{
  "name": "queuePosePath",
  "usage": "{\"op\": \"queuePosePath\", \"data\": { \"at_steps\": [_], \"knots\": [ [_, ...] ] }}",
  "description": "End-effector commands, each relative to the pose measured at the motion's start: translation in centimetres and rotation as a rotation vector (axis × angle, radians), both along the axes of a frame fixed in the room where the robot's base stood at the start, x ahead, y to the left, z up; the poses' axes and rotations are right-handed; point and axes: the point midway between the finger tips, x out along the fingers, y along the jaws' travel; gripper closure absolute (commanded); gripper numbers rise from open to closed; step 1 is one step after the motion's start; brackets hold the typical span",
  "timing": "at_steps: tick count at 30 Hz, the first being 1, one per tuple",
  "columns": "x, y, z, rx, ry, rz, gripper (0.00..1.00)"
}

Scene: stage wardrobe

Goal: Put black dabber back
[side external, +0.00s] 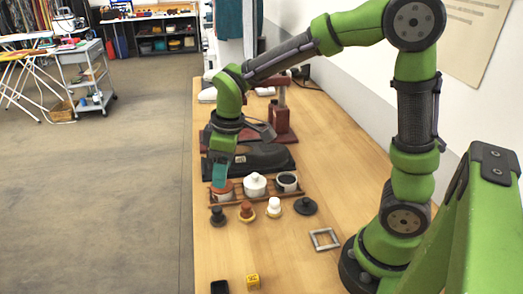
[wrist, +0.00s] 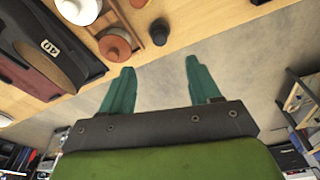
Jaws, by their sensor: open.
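The small black dabber (side external: 217,215) stands on the table in front of the rack's left end; in the wrist view it shows as a dark round piece (wrist: 160,32) by the table edge. The wooden rack (side external: 235,199) holds a pot with an orange-brown top (side external: 222,188), a white lidded pot (side external: 255,186) and a pot with black inside (side external: 288,182). A wide black disc with a knob (side external: 306,206) lies right of the dabbers. My gripper (side external: 218,178) is above the rack's left end, open and empty; its teal fingers stand apart in the wrist view (wrist: 158,66).
An orange-brown dabber (side external: 246,210) and a white one (side external: 273,207) stand beside the black one. A dark bulky object (side external: 250,160) lies behind the rack. A grey square frame (side external: 324,239), yellow cube (side external: 252,281) and black box (side external: 220,287) are nearer. The table's front middle is clear.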

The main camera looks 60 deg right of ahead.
Motion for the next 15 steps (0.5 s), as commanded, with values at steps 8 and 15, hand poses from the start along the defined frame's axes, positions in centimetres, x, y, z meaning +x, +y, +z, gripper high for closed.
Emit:
{"op": "queuePosePath", "data": {
  "at_steps": [8,15],
  "knots": [
    [-7.2,-1.9,7.1,0.183,-0.202,-0.433,0.38],
    [-12.4,-2.6,8.8,0.36,-0.318,-0.727,0.38]
  ]
}}
